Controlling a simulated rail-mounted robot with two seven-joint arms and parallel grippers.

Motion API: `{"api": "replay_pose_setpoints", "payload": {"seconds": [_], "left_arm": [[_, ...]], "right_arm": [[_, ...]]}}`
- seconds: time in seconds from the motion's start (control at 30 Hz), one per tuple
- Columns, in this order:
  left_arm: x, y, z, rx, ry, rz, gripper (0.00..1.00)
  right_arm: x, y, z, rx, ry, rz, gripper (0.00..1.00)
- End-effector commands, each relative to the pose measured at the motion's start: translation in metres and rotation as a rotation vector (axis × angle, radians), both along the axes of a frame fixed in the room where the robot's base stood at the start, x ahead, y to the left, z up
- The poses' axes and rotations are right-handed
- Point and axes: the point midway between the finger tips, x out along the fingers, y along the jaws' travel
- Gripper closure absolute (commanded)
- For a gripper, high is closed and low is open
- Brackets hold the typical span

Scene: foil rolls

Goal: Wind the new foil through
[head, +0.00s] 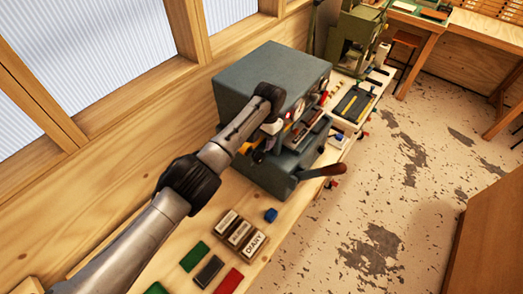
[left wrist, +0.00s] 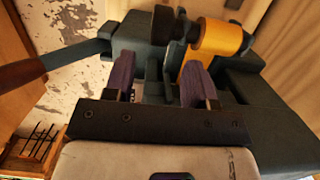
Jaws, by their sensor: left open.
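The grey-blue machine (head: 270,72) stands on the wooden bench against the wall. A gold foil roll (left wrist: 222,40) sits on it in the left wrist view, with a gold strip (left wrist: 195,62) running down from it. A black round knob or roller (left wrist: 166,25) is beside the roll. My left gripper (left wrist: 160,66) is open, its two purple fingers apart in front of the machine, below the roll and knob. In the head view my left gripper (head: 262,145) is at the machine's front, partly hidden by my arm. My right gripper is in neither view.
A lever with a brown wooden handle (head: 325,170) sticks out from the machine; the handle (left wrist: 22,73) also shows in the left wrist view. Lettered blocks (head: 240,233), a blue piece (head: 271,215) and coloured pads (head: 208,270) lie on the near bench. A green machine (head: 352,45) stands beyond.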

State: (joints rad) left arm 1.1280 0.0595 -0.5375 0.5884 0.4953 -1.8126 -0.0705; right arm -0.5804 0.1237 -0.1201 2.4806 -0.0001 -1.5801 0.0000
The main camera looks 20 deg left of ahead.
Motion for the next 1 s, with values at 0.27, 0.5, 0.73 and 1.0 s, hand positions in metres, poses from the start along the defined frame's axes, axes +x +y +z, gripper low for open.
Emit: {"api": "replay_pose_setpoints", "payload": {"seconds": [0.27,0.5,0.73,1.0], "left_arm": [[0.007,-0.002,0.038,0.0,0.0,0.0,0.49],[0.009,-0.003,0.05,0.0,0.0,0.0,0.49],[0.009,-0.003,0.051,0.0,0.001,0.0,0.49],[0.025,-0.012,0.073,0.012,-0.134,-0.012,0.49]], "right_arm": [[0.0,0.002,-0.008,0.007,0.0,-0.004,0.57],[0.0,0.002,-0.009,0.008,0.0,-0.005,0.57],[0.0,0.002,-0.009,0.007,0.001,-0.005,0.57],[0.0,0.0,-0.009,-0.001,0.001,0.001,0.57]]}}
